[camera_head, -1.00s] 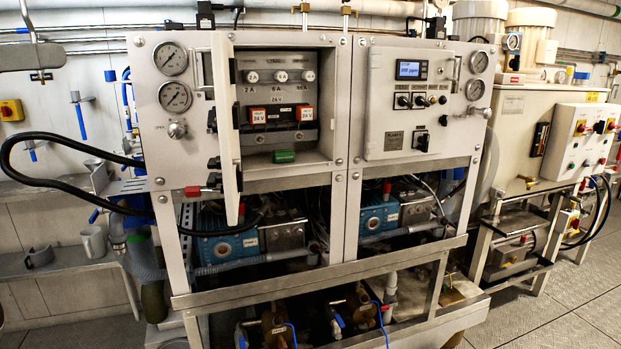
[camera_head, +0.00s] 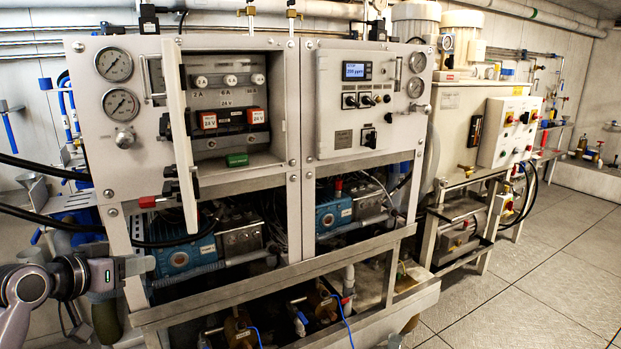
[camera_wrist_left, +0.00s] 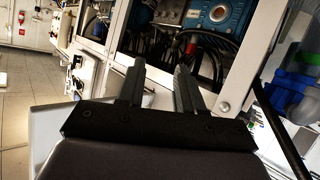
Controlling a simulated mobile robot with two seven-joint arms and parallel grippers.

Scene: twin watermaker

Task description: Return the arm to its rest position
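My left gripper (camera_head: 138,266) comes in at the lower left of the head view, in front of the left cabinet's lower frame. In the left wrist view, its two dark fingers (camera_wrist_left: 160,74) stand apart with nothing between them, so it is open and empty. They point toward the open lower bay with the blue pump (camera_wrist_left: 222,12). I cannot tell the exact gap to the frame. My right gripper is in neither view.
The left cabinet's door (camera_head: 180,135) stands open toward me. Black hoses (camera_head: 40,168) run across the left side near my arm. The metal base frame (camera_head: 270,282) juts out low in front. The tiled floor (camera_head: 540,285) at right is clear.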

